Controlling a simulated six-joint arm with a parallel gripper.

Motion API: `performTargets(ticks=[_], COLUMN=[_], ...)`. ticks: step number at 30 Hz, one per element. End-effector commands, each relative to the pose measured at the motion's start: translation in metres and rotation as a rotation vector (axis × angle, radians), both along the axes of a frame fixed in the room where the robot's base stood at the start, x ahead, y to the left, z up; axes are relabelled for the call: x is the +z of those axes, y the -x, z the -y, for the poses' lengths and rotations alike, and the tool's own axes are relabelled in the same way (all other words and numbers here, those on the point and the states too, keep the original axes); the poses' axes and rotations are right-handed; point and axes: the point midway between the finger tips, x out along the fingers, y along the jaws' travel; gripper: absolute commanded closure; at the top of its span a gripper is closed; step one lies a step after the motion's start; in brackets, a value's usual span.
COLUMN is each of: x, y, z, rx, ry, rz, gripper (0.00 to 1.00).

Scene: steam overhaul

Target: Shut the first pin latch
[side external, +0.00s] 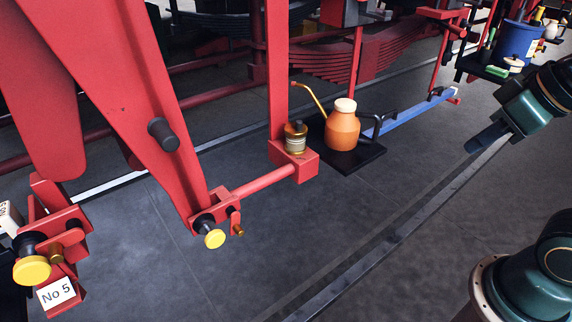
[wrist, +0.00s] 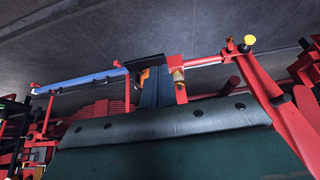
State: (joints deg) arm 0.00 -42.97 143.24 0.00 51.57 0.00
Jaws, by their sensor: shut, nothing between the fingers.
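Two pin latches with yellow knobs show in the side external view; which one is the first, I cannot tell. One pin latch (side external: 214,238) is at the foot of the slanted red bar, by a red rod, with a small brass pin hanging beside it. The other pin latch (side external: 32,270) is at the lower left above a "No 5" plate (side external: 56,293). A yellow knob (wrist: 249,40) also shows in the wrist view at upper right. My gripper (side external: 472,146) is shut and empty at the right, well apart from both latches; its fingers show in the wrist view (wrist: 152,80).
An orange oil can (side external: 342,131) stands on a black tray (side external: 352,164). A brass-banded jar (side external: 296,138) sits on a red block (side external: 305,165). A blue bar (side external: 415,114) runs behind. A blue bucket (side external: 515,43) is at upper right. Dark floor is clear in front.

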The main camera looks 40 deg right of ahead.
Motion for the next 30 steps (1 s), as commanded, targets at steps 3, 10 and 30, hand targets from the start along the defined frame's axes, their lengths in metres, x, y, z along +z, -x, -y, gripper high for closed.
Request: performTargets(ticks=[3, 10, 30], x=[0.000, -0.001, -0.037], y=[0.000, -0.004, -0.111], z=[0.000, 0.000, -0.007], rx=[0.000, -0.004, -0.085], ry=[0.000, 0.000, 0.111], rz=[0.000, -0.003, -0.010], gripper=[1.00, 0.69, 0.69])
